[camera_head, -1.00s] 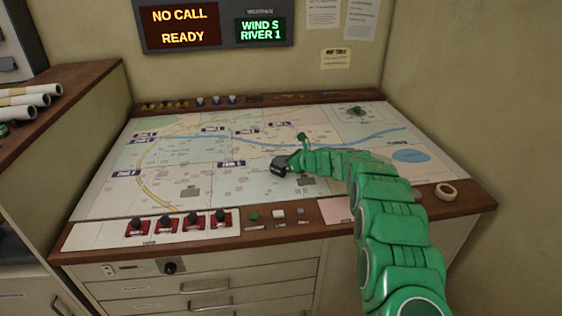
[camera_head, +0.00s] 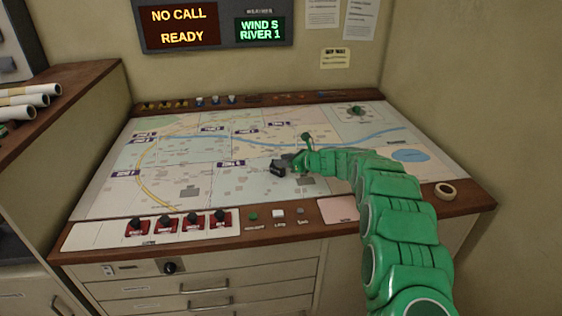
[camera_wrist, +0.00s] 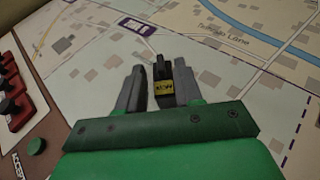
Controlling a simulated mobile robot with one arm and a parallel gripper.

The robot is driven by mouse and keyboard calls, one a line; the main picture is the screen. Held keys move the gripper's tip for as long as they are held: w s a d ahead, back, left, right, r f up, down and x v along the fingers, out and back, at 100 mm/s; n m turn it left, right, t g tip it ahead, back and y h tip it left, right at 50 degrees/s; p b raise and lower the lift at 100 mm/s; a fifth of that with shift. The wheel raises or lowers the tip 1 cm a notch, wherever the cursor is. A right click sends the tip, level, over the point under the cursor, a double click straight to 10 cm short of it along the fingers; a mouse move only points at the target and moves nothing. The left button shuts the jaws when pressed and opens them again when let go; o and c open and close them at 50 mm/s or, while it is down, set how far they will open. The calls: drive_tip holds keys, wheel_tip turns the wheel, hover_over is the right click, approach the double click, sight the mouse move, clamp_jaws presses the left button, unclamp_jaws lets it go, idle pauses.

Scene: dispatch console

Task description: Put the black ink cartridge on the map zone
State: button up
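The black ink cartridge (camera_head: 277,168) is on the map (camera_head: 250,186), right of a purple zone label (camera_head: 231,163). In the wrist view the cartridge (camera_wrist: 163,78) shows a yellow band and a narrower dark top. My gripper (camera_head: 287,160) is just to the right of it in the head view. In the wrist view my grey fingers (camera_wrist: 158,68) stand on either side of the cartridge, with a gap at the left finger; the right finger is very close. Contact on that side cannot be told. The cartridge's underside is hidden.
Red-based black levers (camera_head: 193,222) and small buttons (camera_head: 278,213) line the front edge. A tape roll (camera_head: 445,190) lies at the right edge. A small green object (camera_head: 356,111) sits at the back right. Much of the map surface is clear.

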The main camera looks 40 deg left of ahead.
drive_tip(key=v, duration=1)
drive_tip(key=shift+d, duration=0.1)
drive_tip(key=s+d+r+n+g+h, duration=0.1)
drive_tip(key=s+d+r+n+h, duration=0.1)
drive_tip(key=s+d+r+n, duration=0.6)
drive_tip(key=s+d+r+n+g+h, duration=0.15)
drive_tip(key=s+d+r, duration=0.35)
drive_tip(key=s+d, duration=0.65)
drive_tip(key=s+d+n+h, duration=0.2)
drive_tip(key=s+d+h, duration=0.1)
drive_tip(key=s+d, duration=0.6)
drive_tip(key=s+d+n+h, duration=0.3)
drive_tip(key=s+d, duration=0.7)
drive_tip(key=d, duration=0.7)
drive_tip(key=s+d+n+h, duration=0.3)
drive_tip(key=s+d+h, duration=0.1)
drive_tip(key=s+d, duration=0.6)
drive_tip(key=d+f, duration=0.1)
drive_tip(key=d, duration=0.2)
drive_tip(key=shift+d+t, duration=0.25)
drive_tip(key=shift+t, duration=0.1)
drive_tip(key=shift+s+n, duration=0.1)
drive_tip(key=shift+n, duration=0.15)
